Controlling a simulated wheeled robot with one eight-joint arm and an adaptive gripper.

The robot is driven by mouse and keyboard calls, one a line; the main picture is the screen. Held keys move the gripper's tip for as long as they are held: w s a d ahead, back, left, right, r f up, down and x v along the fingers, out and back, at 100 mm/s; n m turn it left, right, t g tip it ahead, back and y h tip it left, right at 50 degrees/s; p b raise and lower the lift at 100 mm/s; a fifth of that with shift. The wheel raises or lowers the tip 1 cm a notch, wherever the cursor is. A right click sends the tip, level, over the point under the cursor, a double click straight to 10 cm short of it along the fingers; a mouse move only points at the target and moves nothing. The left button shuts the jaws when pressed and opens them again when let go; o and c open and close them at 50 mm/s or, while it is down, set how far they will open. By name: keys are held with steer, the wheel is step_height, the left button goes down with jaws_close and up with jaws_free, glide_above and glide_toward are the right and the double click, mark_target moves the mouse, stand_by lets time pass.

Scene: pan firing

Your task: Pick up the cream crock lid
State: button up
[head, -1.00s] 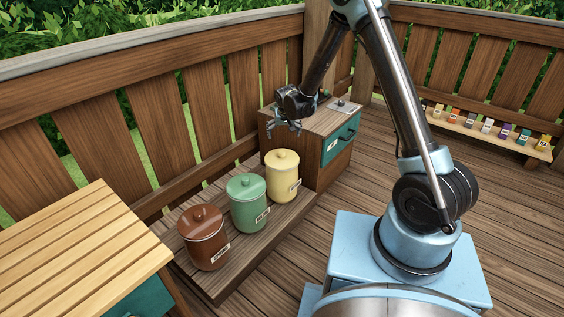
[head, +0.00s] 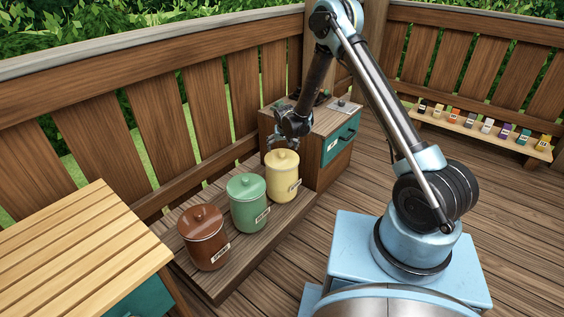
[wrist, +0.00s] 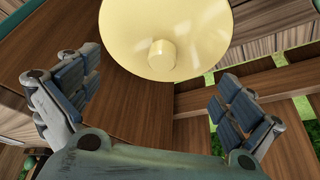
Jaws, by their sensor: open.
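The cream crock lid (head: 282,158) is a pale yellow disc with a short round knob, and it sits on the cream crock (head: 282,185) at the right end of a row of three. In the wrist view the lid (wrist: 185,30) fills the top middle, with its knob facing the camera. My gripper (head: 283,142) is just above and behind the lid in the head view. In the wrist view my gripper (wrist: 160,95) has its two padded fingers wide apart, with nothing between them. The knob lies beyond the fingers, toward the top of the picture.
A green crock (head: 247,205) and a brown crock (head: 203,240) stand left of the cream one on a low wooden platform (head: 268,240). A cabinet with a teal drawer (head: 340,140) stands close behind right. A slatted table (head: 75,255) is front left. Railings enclose the deck.

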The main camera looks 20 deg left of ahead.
mark_target(282, 152)
steer(key=shift+x, duration=2.65)
jaws_close()
